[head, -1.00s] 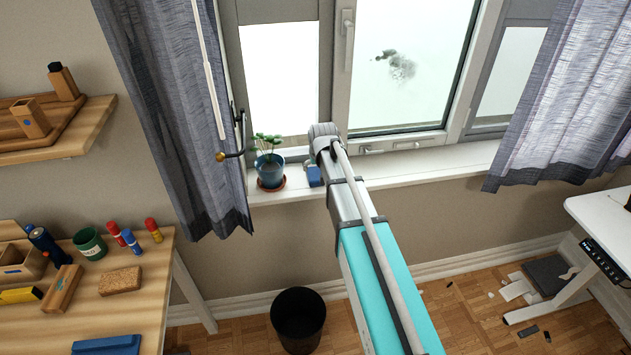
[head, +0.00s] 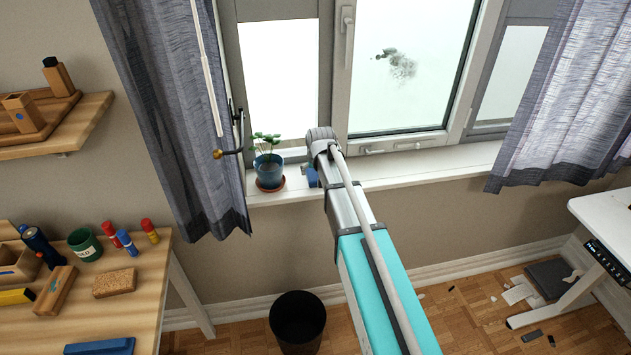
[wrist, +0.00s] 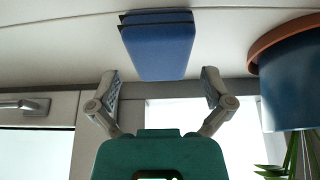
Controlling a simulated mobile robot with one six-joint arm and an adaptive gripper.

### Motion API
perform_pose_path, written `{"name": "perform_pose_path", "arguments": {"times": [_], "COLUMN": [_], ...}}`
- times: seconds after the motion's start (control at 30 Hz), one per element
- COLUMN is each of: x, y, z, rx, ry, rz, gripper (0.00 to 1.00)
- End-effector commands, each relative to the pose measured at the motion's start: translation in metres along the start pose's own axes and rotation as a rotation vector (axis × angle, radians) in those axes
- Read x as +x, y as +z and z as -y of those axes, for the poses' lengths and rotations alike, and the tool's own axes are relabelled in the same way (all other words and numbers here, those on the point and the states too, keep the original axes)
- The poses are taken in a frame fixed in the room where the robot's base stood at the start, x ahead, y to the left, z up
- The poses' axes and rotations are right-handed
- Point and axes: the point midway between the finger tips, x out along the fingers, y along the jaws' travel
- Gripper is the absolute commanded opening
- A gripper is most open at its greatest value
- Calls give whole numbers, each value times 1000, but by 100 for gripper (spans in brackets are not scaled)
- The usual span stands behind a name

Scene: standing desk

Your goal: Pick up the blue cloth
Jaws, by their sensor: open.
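A blue folded block, which looks like the blue cloth (wrist: 158,46), lies on the white windowsill in the wrist view, its two layers showing at the edge. In the head view the blue cloth (head: 312,177) is a small patch on the sill, partly hidden by my arm. My gripper (wrist: 161,82) is open and empty, with its two fingers spread wide. The near end of the cloth lies between the fingertips in the picture, but I cannot tell the distance to it.
A blue plant pot (head: 269,170) on a terracotta saucer (head: 271,186) stands close to the left of the cloth; the pot shows at the right in the wrist view (wrist: 288,92). The sill (head: 430,160) is clear to the right.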

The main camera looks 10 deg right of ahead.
Motion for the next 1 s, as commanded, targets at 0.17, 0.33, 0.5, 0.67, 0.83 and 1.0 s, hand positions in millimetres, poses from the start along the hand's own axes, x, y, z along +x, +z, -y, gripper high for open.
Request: {"name": "perform_pose_path", "arguments": {"times": [0.17, 0.33, 0.5, 0.67, 0.83, 1.0], "x": [18, 25, 26, 26, 26, 26], "y": [0, 0, 0, 0, 0, 0], "z": [1, 1, 1, 1, 1, 1], "rx": [0, 0, 0, 0, 0, -1], "ry": [0, 0, 0, 0, 0, 0], "rz": [0, 0, 0, 0, 0, 0], "gripper": [100, 100, 100, 100, 100, 100]}}
